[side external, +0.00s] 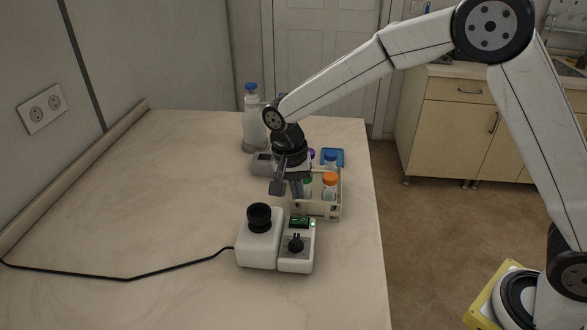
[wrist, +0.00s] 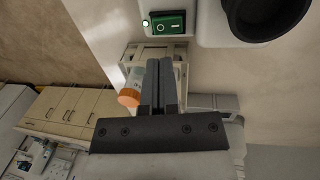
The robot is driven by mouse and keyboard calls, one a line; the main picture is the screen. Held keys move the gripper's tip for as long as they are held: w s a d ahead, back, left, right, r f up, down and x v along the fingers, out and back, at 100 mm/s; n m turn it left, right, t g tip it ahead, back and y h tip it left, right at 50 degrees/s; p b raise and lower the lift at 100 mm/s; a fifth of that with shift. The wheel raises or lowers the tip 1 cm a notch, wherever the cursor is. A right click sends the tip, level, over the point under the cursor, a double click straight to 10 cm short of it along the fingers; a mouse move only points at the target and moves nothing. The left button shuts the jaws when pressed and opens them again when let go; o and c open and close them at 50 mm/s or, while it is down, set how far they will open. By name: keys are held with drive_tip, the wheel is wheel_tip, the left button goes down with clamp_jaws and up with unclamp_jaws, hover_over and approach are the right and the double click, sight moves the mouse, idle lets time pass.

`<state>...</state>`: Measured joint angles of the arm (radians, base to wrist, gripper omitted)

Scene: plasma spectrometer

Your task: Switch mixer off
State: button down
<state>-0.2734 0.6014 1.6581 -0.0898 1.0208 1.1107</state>
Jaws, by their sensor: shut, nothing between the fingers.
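The white mixer (side external: 259,246) stands on the table with a black round cup (side external: 259,217) on top. Its right part has a green rocker switch (side external: 299,222), a small lit green light (side external: 313,224) and a black knob (side external: 296,244). In the wrist view the green switch (wrist: 167,23) shows its markings, with the lit light (wrist: 145,22) beside it and the black cup (wrist: 265,12) at the top right. My gripper (side external: 283,189) is shut and empty, above and behind the mixer, apart from it. In the wrist view its fingers (wrist: 160,64) point toward the switch.
A rack (side external: 321,208) with capped bottles, one with an orange cap (side external: 330,178), stands just behind the mixer. A clear bottle (side external: 253,120) and a grey device (side external: 264,165) are farther back. A black cable (side external: 130,279) runs left.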

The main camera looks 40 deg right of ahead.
sight(303, 219)
drive_tip(key=shift+s+d+f, duration=0.1)
drive_tip(key=shift+f, duration=0.95)
drive_tip(key=shift+s+d+f, duration=0.1)
drive_tip(key=shift+d+f, duration=0.05)
drive_tip(key=shift+f, duration=0.85)
drive_tip(key=shift+s+d+f, duration=0.1)
drive_tip(key=shift+f, duration=0.95)
